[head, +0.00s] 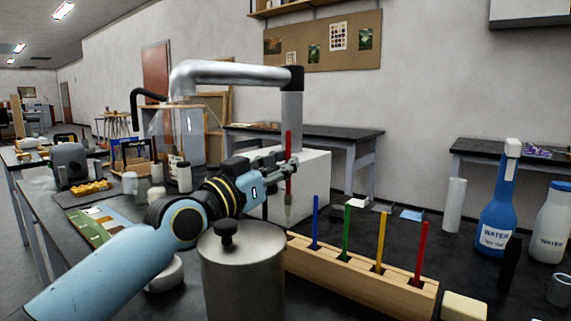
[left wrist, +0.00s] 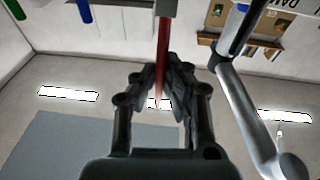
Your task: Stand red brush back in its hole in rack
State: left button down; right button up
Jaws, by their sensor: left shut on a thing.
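My left gripper (head: 279,164) is shut on a red brush (head: 288,182), held upright with its pale tip down. The brush hangs above the left end of the wooden rack (head: 360,281), apart from it as far as I can see. In the left wrist view the red handle (left wrist: 164,45) passes between the fingers (left wrist: 162,78). The rack holds a blue brush (head: 316,222), a green brush (head: 347,230), a yellow brush (head: 381,240) and another red brush (head: 421,252), all standing. The lidded pot partly hides the rack's left end. My right gripper is out of view.
The grey lidded pot (head: 243,280) stands left of the rack, under my left arm. A white block (head: 312,175) is behind the gripper. A cream block (head: 463,306) lies by the rack's right end. A blue water bottle (head: 495,225) and white bottle (head: 552,225) stand right.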

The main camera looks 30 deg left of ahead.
aim_at(287, 146)
pick_arm(q)
jog(key=shift+f+b, duration=2.8)
jog(key=shift+f, duration=0.6)
jog(key=c, duration=1.4)
grip_release()
notch_tip(287, 146, up, 10)
jog(key=shift+r, duration=0.1)
